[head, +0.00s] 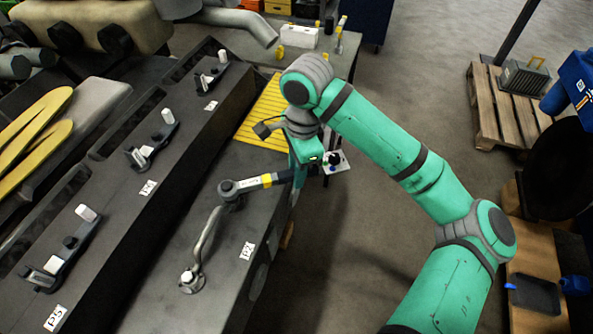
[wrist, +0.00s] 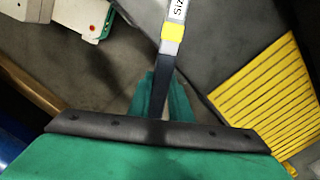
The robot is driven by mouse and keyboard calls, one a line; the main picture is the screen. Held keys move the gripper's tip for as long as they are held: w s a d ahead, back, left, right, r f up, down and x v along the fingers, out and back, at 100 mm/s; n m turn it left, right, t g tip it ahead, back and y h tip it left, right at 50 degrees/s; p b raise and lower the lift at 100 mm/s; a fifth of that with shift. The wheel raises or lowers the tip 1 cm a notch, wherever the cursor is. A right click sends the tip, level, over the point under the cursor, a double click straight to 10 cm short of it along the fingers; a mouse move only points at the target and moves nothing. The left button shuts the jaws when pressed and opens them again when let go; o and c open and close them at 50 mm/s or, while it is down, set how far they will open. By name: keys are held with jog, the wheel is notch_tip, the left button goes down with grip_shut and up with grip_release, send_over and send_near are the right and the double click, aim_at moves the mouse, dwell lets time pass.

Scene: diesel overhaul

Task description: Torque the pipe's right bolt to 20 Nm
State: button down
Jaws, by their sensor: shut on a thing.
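A grey bent pipe (head: 205,238) lies on the dark engine top beside a P2 label. A pale bolt (head: 187,276) shows upright on its near flange. My gripper (head: 298,174) is shut on the dark handle of a torque wrench (head: 250,184) with a yellow band. The wrench lies about level, and its round head sits over the pipe's far, right end, hiding the bolt there. I cannot tell whether the head is fully seated. In the wrist view, the wrench (wrist: 173,47) runs up from between my gripper's green fingers (wrist: 161,100); its head is out of frame.
A yellow ribbed mat (head: 262,112) lies beyond the wrench. Several brackets with pale blocks (head: 152,146) line the engine's left side. A white box (head: 291,37) stands at the back. The floor (head: 400,100) to the right is open, with a pallet (head: 510,105) farther off.

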jog(key=shift+s, duration=0.2)
jog(key=shift+s, duration=0.3)
jog(key=shift+s+m, duration=0.2)
jog(key=shift+m, duration=0.2)
jog(key=shift+s+d, duration=0.15)
jog(key=shift+s, duration=0.05)
jog(key=shift+s, duration=0.1)
jog(key=shift+s+m, duration=0.35)
jog(key=shift+m, duration=0.15)
jog(key=shift+s+d, duration=0.1)
jog(key=shift+s, duration=0.05)
dwell(0.3)
jog(key=shift+s+m, duration=0.3)
jog(key=shift+s, duration=0.05)
jog(key=shift+s, duration=0.2)
